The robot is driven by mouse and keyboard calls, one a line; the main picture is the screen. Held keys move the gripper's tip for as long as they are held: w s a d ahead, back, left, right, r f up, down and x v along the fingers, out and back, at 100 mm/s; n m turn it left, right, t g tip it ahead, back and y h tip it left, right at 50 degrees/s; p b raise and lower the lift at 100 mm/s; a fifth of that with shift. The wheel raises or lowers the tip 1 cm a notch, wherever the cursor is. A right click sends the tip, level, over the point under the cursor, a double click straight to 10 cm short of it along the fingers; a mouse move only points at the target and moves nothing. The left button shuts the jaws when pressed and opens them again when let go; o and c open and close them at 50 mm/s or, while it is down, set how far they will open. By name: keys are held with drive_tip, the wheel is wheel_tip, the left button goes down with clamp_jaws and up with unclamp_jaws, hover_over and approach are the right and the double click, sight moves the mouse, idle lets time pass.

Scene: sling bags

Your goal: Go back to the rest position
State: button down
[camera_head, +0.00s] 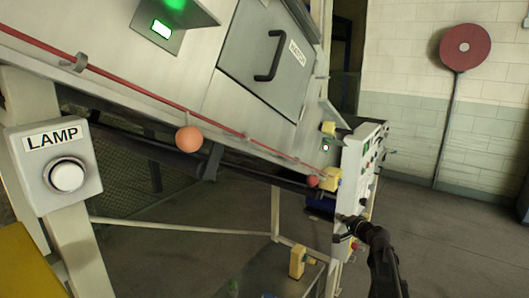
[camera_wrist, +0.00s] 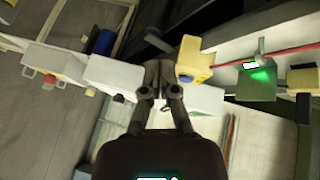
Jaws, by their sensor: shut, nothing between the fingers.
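My gripper (camera_head: 345,218) shows in the head view at the lower right, at the end of my dark arm, in front of the white control panel (camera_head: 356,165). In the wrist view my gripper (camera_wrist: 158,72) points away from the camera, its two dark fingers close together with nothing seen between them. White housings lie behind and beside the fingertips there. I cannot tell whether the fingertips touch anything.
A LAMP box (camera_head: 65,172) with a round white button is at the left. A grey machine with a hatch (camera_head: 268,68) and a red cord with an orange ball (camera_head: 189,139) fills the upper middle. A red disc (camera_head: 465,47) stands on a pole by the wall. Floor at right is clear.

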drive_tip(key=s+a+f+n+g+b, duration=0.3)
drive_tip(key=s+a+f+n+g, duration=0.5)
drive_tip(key=s+a+f, duration=0.55)
drive_tip(key=s+d+f+n+g+h+b, duration=0.1)
drive_tip(key=s+f+g+h, duration=0.2)
drive_tip(key=s, duration=0.5)
drive_tip(key=s+d+f+n+g+h+b, duration=0.1)
drive_tip(key=s+f+g+h, duration=0.2)
drive_tip(key=s, duration=0.5)
drive_tip(key=shift+s+d+f+n, duration=0.2)
drive_tip(key=shift+d+f+n, duration=0.1)
drive_tip(key=shift+f, duration=0.25)
drive_tip(key=shift+a, duration=0.1)
idle(0.3)
